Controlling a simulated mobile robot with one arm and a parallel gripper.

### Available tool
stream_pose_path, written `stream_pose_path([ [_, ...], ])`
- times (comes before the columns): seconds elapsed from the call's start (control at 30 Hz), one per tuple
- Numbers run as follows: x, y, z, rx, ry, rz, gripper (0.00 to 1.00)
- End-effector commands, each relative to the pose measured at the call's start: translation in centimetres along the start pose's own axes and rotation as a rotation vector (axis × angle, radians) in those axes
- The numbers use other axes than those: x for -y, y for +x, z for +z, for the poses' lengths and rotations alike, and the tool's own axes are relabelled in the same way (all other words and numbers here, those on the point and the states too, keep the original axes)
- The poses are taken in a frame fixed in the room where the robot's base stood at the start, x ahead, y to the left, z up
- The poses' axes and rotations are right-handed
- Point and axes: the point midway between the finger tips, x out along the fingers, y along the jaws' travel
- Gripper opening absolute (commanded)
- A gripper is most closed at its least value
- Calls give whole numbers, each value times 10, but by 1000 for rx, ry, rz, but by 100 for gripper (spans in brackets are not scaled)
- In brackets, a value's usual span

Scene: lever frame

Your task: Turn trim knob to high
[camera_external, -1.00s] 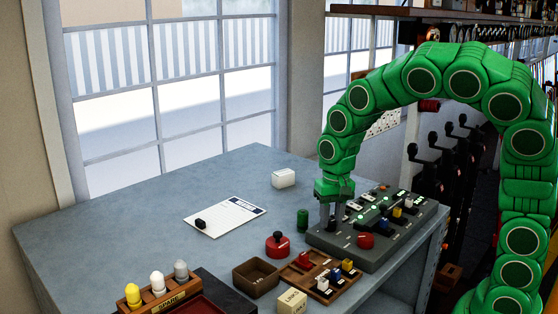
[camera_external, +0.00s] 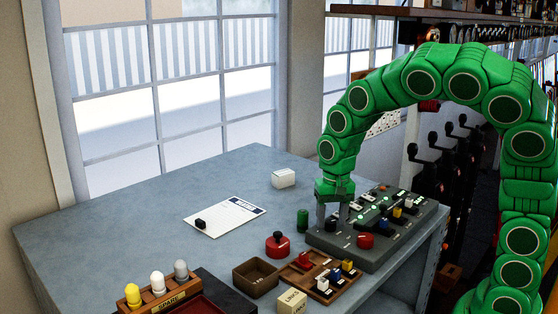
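The grey control panel (camera_external: 375,258) lies on the right part of the bench. A small dark knob (camera_external: 331,226) stands near its left end. A red round knob (camera_external: 365,241) sits near its front edge. Labels are too small to read, so I cannot tell which knob is trim or where it points. My gripper (camera_external: 332,220) points down over the panel's left end. Its fingers are apart, one on either side of the dark knob. Whether they touch it cannot be told.
A green cylinder (camera_external: 303,220) and a red button (camera_external: 277,245) stand left of the panel. In front are a brown box (camera_external: 255,278) and a wooden tray (camera_external: 322,293) with switch caps. The middle of the bench, around the paper sheet (camera_external: 232,213), is largely clear.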

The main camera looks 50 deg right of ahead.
Motion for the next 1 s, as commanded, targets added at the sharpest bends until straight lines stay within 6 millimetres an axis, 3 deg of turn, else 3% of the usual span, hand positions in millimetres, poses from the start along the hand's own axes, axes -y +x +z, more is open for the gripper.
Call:
stream_pose_path([
  [0.47, 0, -8, -1, -2, -1, -2, 58],
  [1.0, 1, -75, -1, -2, -1, -2, 58],
])
